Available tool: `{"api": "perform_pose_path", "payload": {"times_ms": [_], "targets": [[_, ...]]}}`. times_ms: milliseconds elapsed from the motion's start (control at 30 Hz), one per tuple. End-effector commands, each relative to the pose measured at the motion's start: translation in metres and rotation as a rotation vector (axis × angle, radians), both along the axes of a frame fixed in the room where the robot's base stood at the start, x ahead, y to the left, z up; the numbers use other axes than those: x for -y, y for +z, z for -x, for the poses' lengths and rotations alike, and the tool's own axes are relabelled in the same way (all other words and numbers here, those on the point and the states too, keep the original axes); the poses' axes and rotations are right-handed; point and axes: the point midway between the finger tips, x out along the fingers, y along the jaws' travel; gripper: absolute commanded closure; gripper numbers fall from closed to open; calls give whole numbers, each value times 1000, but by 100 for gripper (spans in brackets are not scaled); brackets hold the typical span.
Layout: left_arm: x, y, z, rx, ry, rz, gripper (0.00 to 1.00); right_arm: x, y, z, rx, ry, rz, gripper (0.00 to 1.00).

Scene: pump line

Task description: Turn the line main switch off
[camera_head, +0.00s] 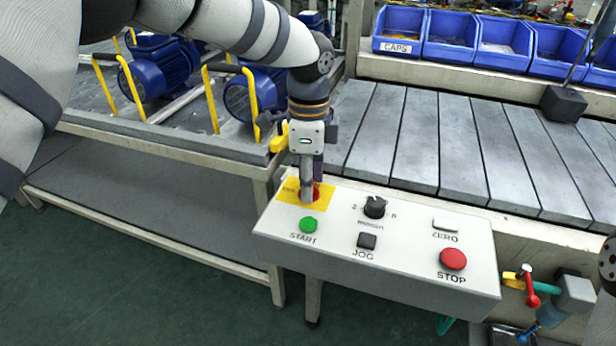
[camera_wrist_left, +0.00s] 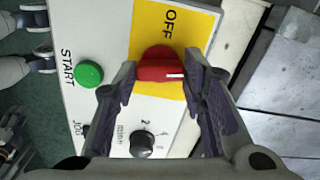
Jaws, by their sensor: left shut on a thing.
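The line main switch is a red rotary handle (camera_wrist_left: 155,68) on a yellow plate (camera_wrist_left: 190,30) marked OFF, at the far left corner of the light control box (camera_head: 375,283). In the left wrist view, the white mark on the handle points right, while the OFF lettering lies above it. My left gripper (camera_head: 308,186) reaches down onto the switch and is shut on it. Its fingers (camera_wrist_left: 161,78) lie at both ends of the handle in the left wrist view. In the head view the gripper hides most of the handle.
Close to the switch are a green START button (camera_head: 308,225), a black JOG button (camera_head: 367,241) and a black selector knob (camera_head: 374,207). A ZERO button (camera_head: 445,224) and red STOP button (camera_head: 453,258) are farther right. A slatted conveyor (camera_head: 410,140) lies behind. Yellow-railed pump rack (camera_head: 205,100) stands left.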

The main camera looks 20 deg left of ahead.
Motion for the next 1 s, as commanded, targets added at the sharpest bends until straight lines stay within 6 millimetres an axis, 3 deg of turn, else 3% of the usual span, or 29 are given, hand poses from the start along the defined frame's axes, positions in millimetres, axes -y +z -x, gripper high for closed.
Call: {"api": "perform_pose_path", "payload": {"times_ms": [1000], "targets": [[0, 0, 0, 1, 959, -1, 90, 0, 19, -20, 70, -1, 0, 60]]}}
